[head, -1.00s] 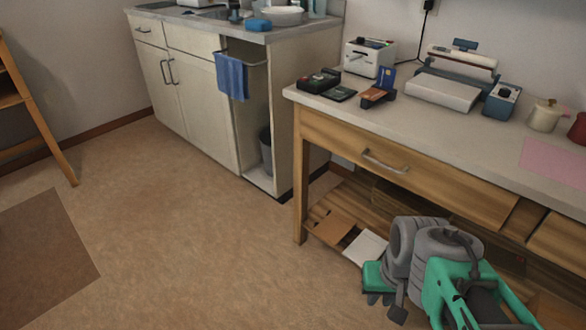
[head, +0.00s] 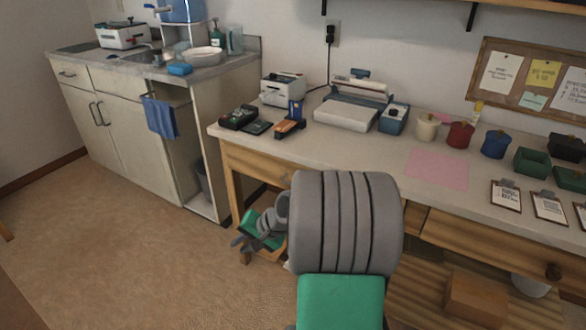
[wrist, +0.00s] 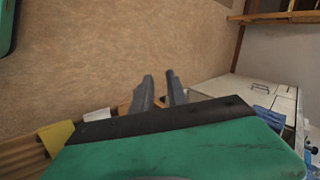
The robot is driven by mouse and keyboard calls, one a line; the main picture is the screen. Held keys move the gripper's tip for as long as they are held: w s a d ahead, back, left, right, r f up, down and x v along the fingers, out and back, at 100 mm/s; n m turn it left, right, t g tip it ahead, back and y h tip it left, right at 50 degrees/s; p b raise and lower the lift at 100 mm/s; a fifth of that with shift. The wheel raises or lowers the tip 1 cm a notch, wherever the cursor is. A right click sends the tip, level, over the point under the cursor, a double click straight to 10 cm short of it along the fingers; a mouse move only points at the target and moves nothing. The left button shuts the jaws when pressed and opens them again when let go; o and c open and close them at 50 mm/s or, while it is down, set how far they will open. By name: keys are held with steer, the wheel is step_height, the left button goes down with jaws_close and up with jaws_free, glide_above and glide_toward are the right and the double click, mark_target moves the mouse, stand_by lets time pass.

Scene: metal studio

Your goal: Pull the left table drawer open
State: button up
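The left table drawer (head: 252,168) is a wooden front under the left end of the table's pale top, and it looks closed. My arm covers its right part, and its metal handle is mostly hidden behind the arm. My gripper (head: 239,249) is low in front of the table's left leg, below the drawer and apart from it. In the wrist view my gripper (wrist: 160,84) shows two grey fingers with a gap between them and nothing held. The wrist camera sees mainly floor past the fingers, not the handle.
The table top (head: 350,150) bears a label printer, a card reader and several canisters. A second drawer (head: 490,250) with a dark knob is at the right. A counter cabinet with a blue towel (head: 160,117) stands at left. Floor (head: 120,250) in front is clear.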

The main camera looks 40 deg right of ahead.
steer(key=s+d+r+m+t+h+p, duration=0.1)
steer(key=d+r+m+t+p, duration=0.2)
steer(key=d, duration=0.5)
steer(key=s+d+r+m+t+h+p, duration=0.1)
steer(key=s+d+r+m+t, duration=0.15)
steer(key=d+m, duration=0.4)
steer(key=s+d+r+m+t+h+p, duration=0.1)
steer(key=d+r+m+t+h, duration=0.2)
steer(key=d, duration=0.6)
steer(key=shift+m+y, duration=0.45)
steer(key=shift+y, duration=0.25)
steer(key=x, duration=0.5)
steer(key=b+x, duration=0.1)
steer(key=x, duration=0.2)
steer(key=shift+a+f, duration=0.2)
steer(key=shift+f, duration=0.1)
jaws_close()
